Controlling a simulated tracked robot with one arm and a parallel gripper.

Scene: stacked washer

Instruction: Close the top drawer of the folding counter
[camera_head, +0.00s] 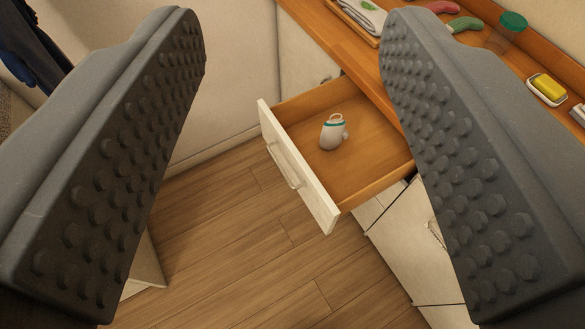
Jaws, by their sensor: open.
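The top drawer (375,151) of the folding counter (312,28) is pulled out. Its white front (306,183) faces the lower left and carries a pale bar handle (283,165). A small white jug with a green band (333,132) stands inside on the wooden drawer floor. My gripper (290,20) is open, with one studded finger at the left and one at the right of the view. The drawer shows between the fingers, and nothing is held. The right finger hides part of the counter and the drawer's right side.
On the counter top are a tray (352,20), a green-lidded jar (512,22) and a yellow block on a white dish (547,89). Cabinet doors (402,232) are below the drawer. Dark cloth (30,50) hangs at upper left. The wooden floor (235,240) before the drawer is clear.

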